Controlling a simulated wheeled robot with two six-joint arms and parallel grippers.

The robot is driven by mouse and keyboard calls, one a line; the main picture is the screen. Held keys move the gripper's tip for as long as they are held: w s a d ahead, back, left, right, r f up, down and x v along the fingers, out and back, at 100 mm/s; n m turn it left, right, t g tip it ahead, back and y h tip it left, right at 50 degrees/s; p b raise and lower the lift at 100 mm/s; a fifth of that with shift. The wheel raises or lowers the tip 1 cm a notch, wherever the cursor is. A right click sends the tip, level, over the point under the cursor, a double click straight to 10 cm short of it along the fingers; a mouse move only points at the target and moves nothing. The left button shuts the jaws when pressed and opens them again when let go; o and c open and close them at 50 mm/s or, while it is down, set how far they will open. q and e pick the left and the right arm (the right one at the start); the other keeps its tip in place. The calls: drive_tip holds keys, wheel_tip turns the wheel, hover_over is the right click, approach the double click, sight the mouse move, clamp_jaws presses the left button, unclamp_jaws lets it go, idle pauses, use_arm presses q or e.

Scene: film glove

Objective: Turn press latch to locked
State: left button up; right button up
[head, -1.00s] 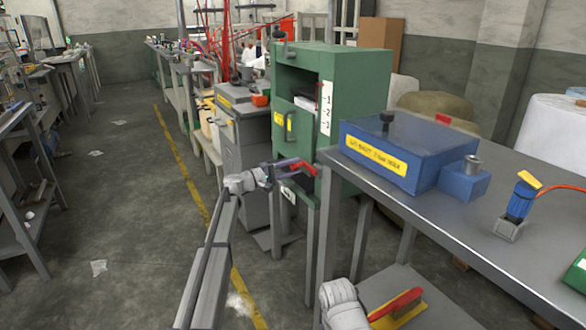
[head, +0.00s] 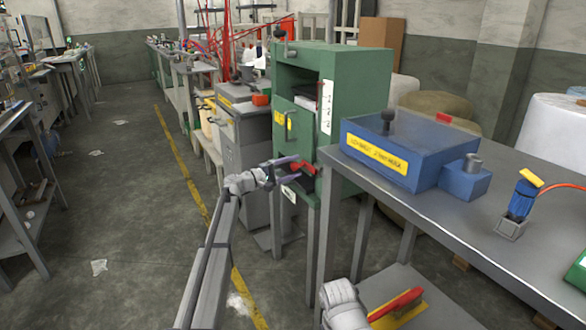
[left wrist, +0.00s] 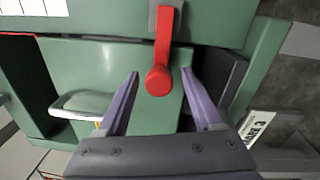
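In the left wrist view the latch (left wrist: 160,78) is a red lever with a round knob end. My left gripper (head: 287,170) is at the latch. In the left wrist view its two purple fingers (left wrist: 161,82) are spread, one on each side of the knob, with visible gaps. The latch is between them and not clamped. In the head view a finger partly covers the latch.
A grey table (head: 480,215) stands to the right, bearing a blue box (head: 400,150) and a blue tool (head: 520,200). A grey cabinet (head: 250,140) stands left of the press. A red and yellow item (head: 398,305) lies on a lower shelf. The left floor is mostly clear.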

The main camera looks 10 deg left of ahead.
use_arm(q)
drive_tip(key=v, duration=0.7)
drive_tip(key=shift+s+a, duration=0.25)
drive_tip(key=shift+a, duration=0.05)
